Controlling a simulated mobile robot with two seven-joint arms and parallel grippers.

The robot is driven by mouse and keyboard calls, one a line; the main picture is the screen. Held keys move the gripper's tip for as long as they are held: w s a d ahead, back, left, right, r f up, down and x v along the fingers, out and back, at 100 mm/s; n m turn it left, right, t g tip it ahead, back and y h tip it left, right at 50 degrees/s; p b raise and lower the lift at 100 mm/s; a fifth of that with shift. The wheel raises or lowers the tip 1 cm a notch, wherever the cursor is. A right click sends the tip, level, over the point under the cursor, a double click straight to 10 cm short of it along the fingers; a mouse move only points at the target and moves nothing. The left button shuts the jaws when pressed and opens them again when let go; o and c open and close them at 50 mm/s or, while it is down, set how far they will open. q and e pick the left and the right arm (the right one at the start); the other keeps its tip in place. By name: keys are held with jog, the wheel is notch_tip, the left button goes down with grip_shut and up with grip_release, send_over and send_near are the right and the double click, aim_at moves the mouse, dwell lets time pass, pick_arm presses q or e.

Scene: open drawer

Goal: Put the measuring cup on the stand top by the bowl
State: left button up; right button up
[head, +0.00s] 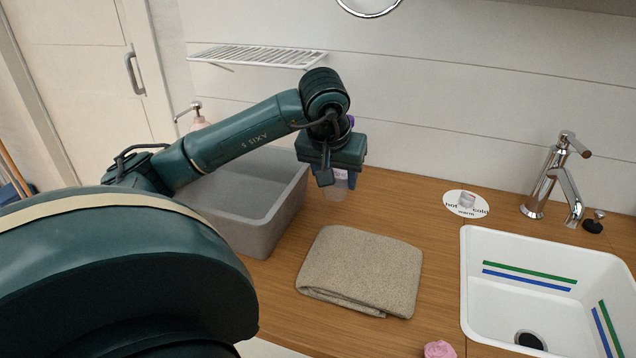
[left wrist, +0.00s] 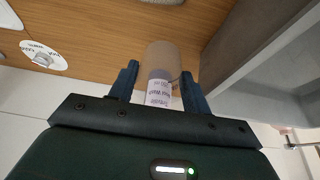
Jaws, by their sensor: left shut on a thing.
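My left gripper (head: 338,176) is over the back of the wooden counter, beside the right wall of a grey basin, pointing down. It is shut on a clear, cup-like cylinder (head: 335,189) with a pale printed label, which seems to be the measuring cup. In the left wrist view the cylinder (left wrist: 160,60) sits between the two blue fingers of the gripper (left wrist: 158,82). I cannot tell whether its base touches the counter. I make out no bowl and no stand top by name. My right gripper is not in view.
The grey basin (head: 250,232) stands left of the gripper. A folded beige towel (head: 362,270) lies in front. A round hot/cold sign (head: 455,203), a tap (head: 540,190) and a white sink (head: 500,310) are right. A pink object (head: 438,349) is at the front. A white rack (head: 260,54) is above.

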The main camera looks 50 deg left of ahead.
aim_at(334, 199)
pick_arm(q)
jog(key=shift+f, duration=0.65)
notch_tip(334, 199, down, 4)
jog(key=shift+f, duration=0.2)
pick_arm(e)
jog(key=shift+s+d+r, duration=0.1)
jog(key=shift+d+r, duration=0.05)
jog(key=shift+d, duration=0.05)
pick_arm(q)
jog(key=shift+b, duration=0.3)
jog(key=shift+f, duration=0.2)
jog(key=o, duration=1)
